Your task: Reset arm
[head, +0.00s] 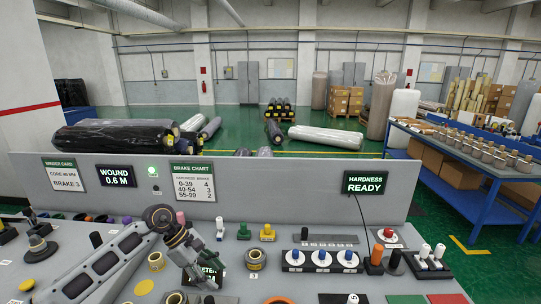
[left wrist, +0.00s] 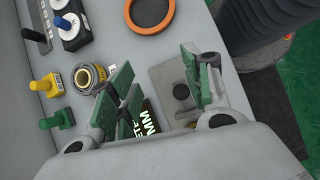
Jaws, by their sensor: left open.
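My left arm comes in from the lower left of the head view and bends over the grey console (head: 130,185). My left gripper (head: 200,275) hangs low over the console top, in front of a small display that it partly hides. In the left wrist view the left gripper (left wrist: 157,82) is open, with green pads apart and nothing held between them. A grey plate with a dark round knob (left wrist: 181,92) lies below, near the right finger. My right gripper is not in view.
A brass-coloured ring roll (head: 255,259) stands just right of the gripper. Green (head: 244,232) and yellow (head: 267,233) knobs, blue-topped dials (head: 322,258) and an orange-topped handle (head: 376,258) crowd the console. The panel sign (head: 365,183) reads "HARDNESS READY". A blue table (head: 475,178) stands right.

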